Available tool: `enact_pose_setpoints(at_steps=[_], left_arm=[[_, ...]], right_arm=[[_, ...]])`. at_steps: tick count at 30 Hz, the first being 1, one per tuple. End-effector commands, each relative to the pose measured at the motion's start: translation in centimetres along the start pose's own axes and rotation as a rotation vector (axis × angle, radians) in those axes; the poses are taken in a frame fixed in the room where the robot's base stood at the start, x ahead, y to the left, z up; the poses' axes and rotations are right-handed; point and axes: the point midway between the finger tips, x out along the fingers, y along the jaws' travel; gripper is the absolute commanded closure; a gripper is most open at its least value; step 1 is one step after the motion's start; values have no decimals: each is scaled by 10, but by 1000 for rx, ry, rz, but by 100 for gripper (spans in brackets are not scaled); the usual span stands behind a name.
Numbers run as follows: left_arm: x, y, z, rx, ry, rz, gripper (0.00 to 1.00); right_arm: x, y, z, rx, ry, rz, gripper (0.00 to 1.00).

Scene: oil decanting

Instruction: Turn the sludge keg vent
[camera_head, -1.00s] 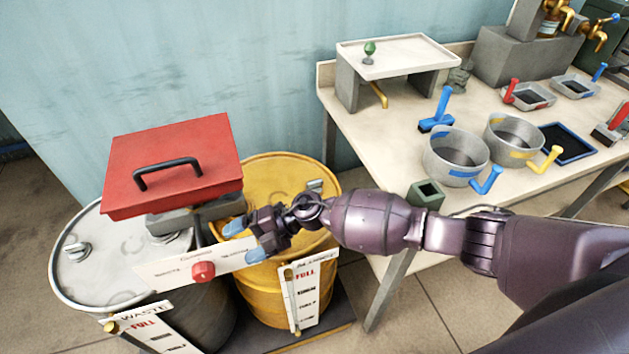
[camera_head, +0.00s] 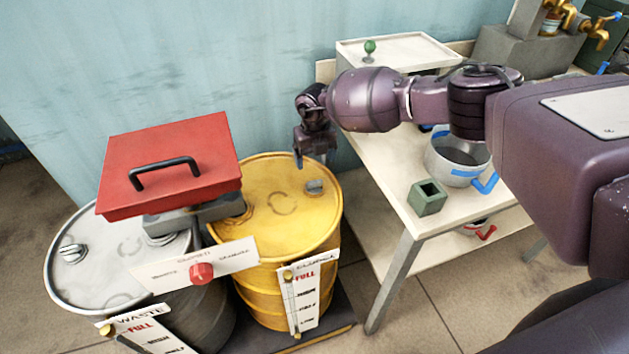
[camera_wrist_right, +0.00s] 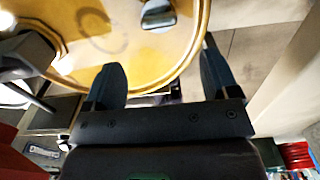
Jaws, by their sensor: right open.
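The yellow keg (camera_head: 265,215) stands beside the pale keg marked WASTE. Its own gauge label (camera_head: 308,290) is only partly legible, so I take it as the sludge keg. A small grey vent (camera_head: 314,187) sits on its lid near the right rim. My right gripper (camera_head: 299,160) points down above the back right of that lid, apart from the vent. In the right wrist view its fingers (camera_wrist_right: 162,75) are open and empty, with the vent (camera_wrist_right: 157,14) beyond them near the top edge. My left gripper is not in view.
A red hopper lid (camera_head: 170,165) with a black handle overhangs the kegs' left side. A white plate with a red knob (camera_head: 202,273) is in front. The table (camera_head: 380,170) at right holds a metal pot (camera_head: 452,158) and a green square cup (camera_head: 427,198).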

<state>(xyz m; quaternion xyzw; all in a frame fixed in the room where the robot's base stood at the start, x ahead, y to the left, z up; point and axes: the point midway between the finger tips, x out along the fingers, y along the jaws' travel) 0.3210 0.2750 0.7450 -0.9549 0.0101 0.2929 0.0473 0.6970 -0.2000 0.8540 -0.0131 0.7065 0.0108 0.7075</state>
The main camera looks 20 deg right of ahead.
Motion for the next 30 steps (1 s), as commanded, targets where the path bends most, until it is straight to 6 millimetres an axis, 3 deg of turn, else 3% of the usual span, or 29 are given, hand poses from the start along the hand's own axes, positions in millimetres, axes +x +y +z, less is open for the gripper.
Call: enact_pose_setpoints(at_steps=[6, 15, 29, 30], left_arm=[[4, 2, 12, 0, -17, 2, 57], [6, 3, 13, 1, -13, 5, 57], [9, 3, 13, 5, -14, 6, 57], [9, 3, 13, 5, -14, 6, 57]], right_arm=[[44, 1, -2, 0, 7, 1, 19], [84, 1, -2, 0, 6, 3, 19], [91, 1, -1, 0, 1, 3, 19], [91, 1, -1, 0, 1, 3, 24]])
